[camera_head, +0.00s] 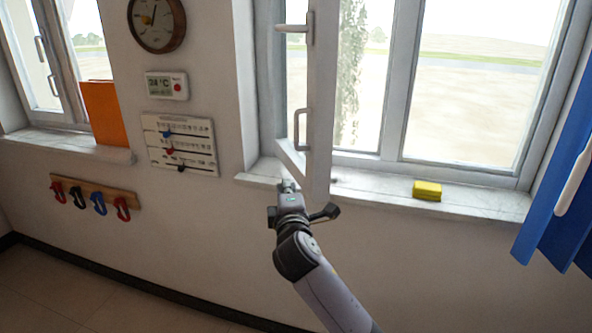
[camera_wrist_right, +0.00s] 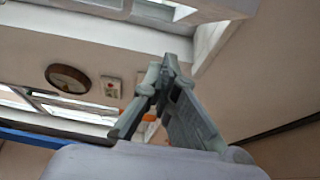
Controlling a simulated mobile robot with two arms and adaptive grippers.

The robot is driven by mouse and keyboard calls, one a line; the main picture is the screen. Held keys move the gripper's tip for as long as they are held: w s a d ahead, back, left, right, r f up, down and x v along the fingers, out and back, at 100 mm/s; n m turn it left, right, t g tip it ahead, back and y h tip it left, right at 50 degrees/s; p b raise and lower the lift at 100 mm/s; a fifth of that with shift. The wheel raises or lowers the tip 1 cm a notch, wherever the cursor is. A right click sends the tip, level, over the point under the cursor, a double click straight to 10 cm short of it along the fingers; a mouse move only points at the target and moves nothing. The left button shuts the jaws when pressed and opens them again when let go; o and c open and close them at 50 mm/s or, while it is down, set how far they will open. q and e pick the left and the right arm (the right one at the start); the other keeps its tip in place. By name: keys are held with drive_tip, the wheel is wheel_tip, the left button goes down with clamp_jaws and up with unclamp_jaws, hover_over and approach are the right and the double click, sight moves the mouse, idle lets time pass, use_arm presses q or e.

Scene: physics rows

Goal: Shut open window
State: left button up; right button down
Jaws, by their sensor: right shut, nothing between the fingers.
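The open window sash (camera_head: 321,95) is a white frame on the left part of the right-hand window, swung into the room over the sill. A grey D-shaped handle (camera_head: 298,129) is on it, and another handle (camera_head: 294,28) sits higher up. My right gripper (camera_head: 288,186) is shut and empty, just below the sash's lower rail, in front of the sill edge. I cannot tell whether it touches the sash. In the right wrist view the closed fingers (camera_wrist_right: 168,68) point up the picture, below white window parts (camera_wrist_right: 215,10). My left gripper is not in view.
A yellow block (camera_head: 427,190) lies on the marble sill (camera_head: 375,190). Blue cloth (camera_head: 560,190) hangs at the right. On the wall are a clock (camera_head: 157,22), a thermometer (camera_head: 166,86), a calendar panel (camera_head: 180,143) and a hook rail (camera_head: 95,196). An orange folder (camera_head: 103,112) stands at left.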

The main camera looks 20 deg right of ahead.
drive_tip(key=w+d+p, duration=0.2)
drive_tip(key=w+d, duration=0.3)
drive_tip(key=w, duration=0.2)
drive_tip(key=shift+w+d+p, duration=0.2)
drive_tip(key=shift+w+p, duration=0.05)
drive_tip(key=shift+p, duration=0.05)
